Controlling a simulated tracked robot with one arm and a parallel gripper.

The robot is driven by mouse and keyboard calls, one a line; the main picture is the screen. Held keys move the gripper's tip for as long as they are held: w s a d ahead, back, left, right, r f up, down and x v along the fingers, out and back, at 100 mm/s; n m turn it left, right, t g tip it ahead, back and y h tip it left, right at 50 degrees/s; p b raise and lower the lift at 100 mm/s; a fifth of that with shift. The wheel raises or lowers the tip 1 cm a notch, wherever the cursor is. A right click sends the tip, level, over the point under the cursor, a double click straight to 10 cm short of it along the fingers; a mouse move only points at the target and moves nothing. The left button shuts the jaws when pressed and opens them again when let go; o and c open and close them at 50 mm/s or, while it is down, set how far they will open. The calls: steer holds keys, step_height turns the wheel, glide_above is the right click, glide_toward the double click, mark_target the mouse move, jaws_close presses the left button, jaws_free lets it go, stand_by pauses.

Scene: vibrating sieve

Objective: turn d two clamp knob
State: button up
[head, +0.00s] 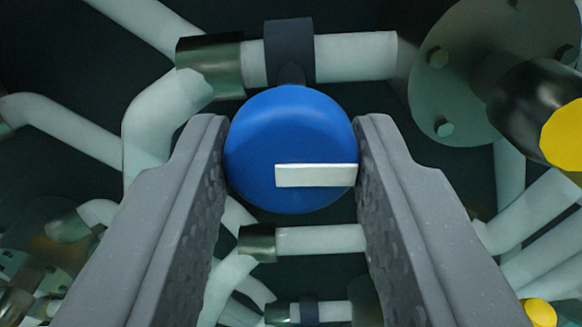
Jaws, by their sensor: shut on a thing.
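A round blue clamp knob (270,130) is in the upper middle of the head view, with a white bar mark (315,175) on its face running from near the centre to the right edge. A dark clamp band (289,50) around a pale pipe is just above and behind it. My gripper (291,150) has its two grey fingers on the left and right sides of the knob, shut on it. The knob's far side and stem are mostly hidden.
Pale pipes with dark green collars (210,63) run behind and around the knob. A large bolted flange (445,75) and a yellow-ended dark cylinder (563,135) are at the upper right. A smaller yellow cap (540,312) is at the lower right.

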steer(key=shift+f+m, duration=0.25)
steer(key=shift+m, duration=0.35)
steer(key=o, duration=0.9)
steer(key=shift+c, duration=0.2)
steer(key=shift+o, duration=0.5)
steer(key=shift+r, duration=0.1)
steer(key=shift+s, duration=0.1)
steer(key=s+b, duration=0.2)
steer(key=s, duration=1.1)
steer(key=shift+s+d, duration=0.25)
steer(key=shift+s, duration=0.05)
steer(key=shift+w+b, duration=0.1)
steer(key=shift+b, duration=0.2)
